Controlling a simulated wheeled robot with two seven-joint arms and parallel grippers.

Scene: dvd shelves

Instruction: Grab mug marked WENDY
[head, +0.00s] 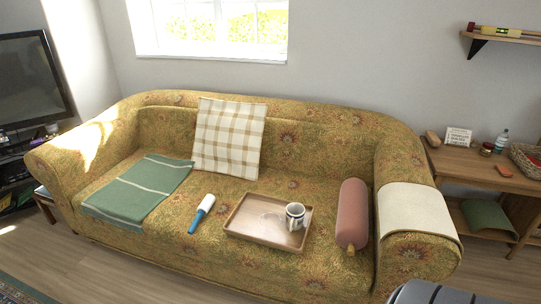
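A white mug with dark markings (295,217) stands upright in the right part of a wooden tray (250,225) on the sofa seat. The mug is too small here for me to read any name on it. No other mug is in clear view. Neither of my grippers shows in the head view.
The patterned sofa (240,265) also holds a green blanket (140,192), a checked cushion (229,138), a blue-and-white lint roller (202,213) and a pink bolster (352,214). A cream cloth (417,210) covers the right arm. A wooden side table (480,168) stands at right.

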